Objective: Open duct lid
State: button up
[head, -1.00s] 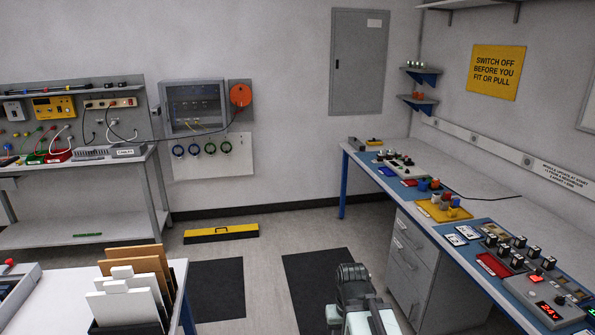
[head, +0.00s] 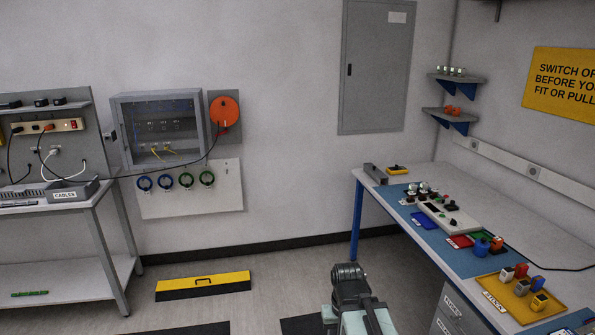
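A long low floor duct with a yellow lid (head: 204,282) lies on the floor near the back wall, left of the middle in the head view. The lid has a dark handle on top and a black front side below it. It lies flat and looks closed. My arm rises at the bottom centre, and its dark end with my gripper (head: 348,274) is to the right of the lid and well apart from it. The fingers cannot be made out from behind, and nothing is seen held.
A grey shelf bench (head: 75,205) stands at left, close to the lid. A blue-edged workbench (head: 540,250) with switches and connectors runs along the right. An open wall cabinet (head: 165,128) and cable hooks hang above the lid. The floor between is clear, with dark mats.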

aim_at(377, 172)
jog(key=i, duration=2)
jog(key=z, duration=0.4)
jog(key=i, duration=1.55)
jog(key=u, duration=1.75)
